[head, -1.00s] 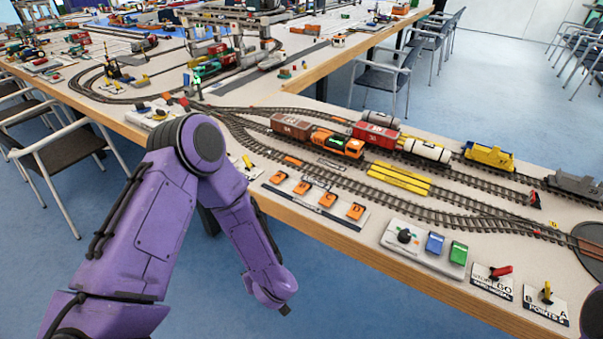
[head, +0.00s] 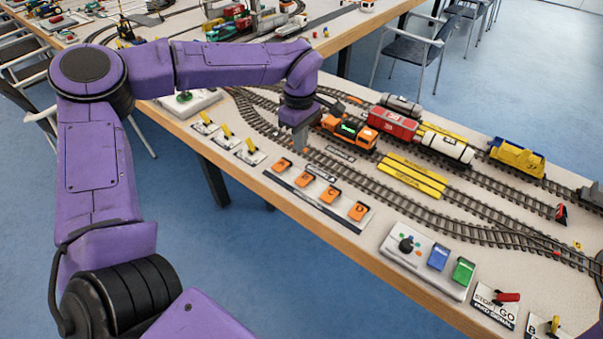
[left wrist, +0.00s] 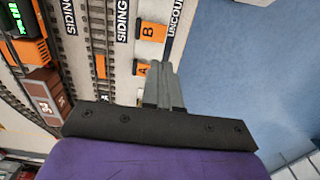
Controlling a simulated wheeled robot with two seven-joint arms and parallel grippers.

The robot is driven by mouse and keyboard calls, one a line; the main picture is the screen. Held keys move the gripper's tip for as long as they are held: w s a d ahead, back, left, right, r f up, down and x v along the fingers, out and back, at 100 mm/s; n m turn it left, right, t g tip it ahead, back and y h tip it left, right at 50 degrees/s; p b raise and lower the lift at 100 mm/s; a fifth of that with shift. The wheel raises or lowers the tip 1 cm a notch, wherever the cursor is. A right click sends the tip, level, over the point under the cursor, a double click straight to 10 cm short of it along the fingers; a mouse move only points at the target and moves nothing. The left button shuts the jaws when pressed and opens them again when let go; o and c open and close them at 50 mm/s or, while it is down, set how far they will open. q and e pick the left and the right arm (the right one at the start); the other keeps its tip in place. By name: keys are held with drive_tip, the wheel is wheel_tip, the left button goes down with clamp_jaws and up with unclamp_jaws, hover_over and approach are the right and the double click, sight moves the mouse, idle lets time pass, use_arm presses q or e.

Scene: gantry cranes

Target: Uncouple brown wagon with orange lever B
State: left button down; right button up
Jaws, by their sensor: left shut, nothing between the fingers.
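Orange lever B (head: 307,180) is the second in a row of orange levers along the table's front edge. It also shows in the left wrist view (left wrist: 152,32), marked B and uncovered. The brown wagon (left wrist: 46,97) shows in the left wrist view behind the orange locomotive; my left arm hides it in the head view. My left gripper (head: 303,147) is shut and empty, pointing down above the tracks, behind the levers. In the left wrist view its fingers (left wrist: 163,68) partly overlap lever A. My right gripper is not in view.
The orange locomotive (head: 350,132), red wagon (head: 392,123) and white tank wagon (head: 447,149) stand on the tracks. Lever A (head: 283,165) and lever C (head: 331,195) flank lever B. Yellow levers (head: 227,131) stand to the left, and a control box (head: 428,258) to the right.

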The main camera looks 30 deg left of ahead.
sight(301, 182)
use_arm(q)
wheel_tip(301, 182, down, 13)
drive_tip(key=shift+d+r+p, duration=0.1)
drive_tip(key=shift+p, duration=0.45)
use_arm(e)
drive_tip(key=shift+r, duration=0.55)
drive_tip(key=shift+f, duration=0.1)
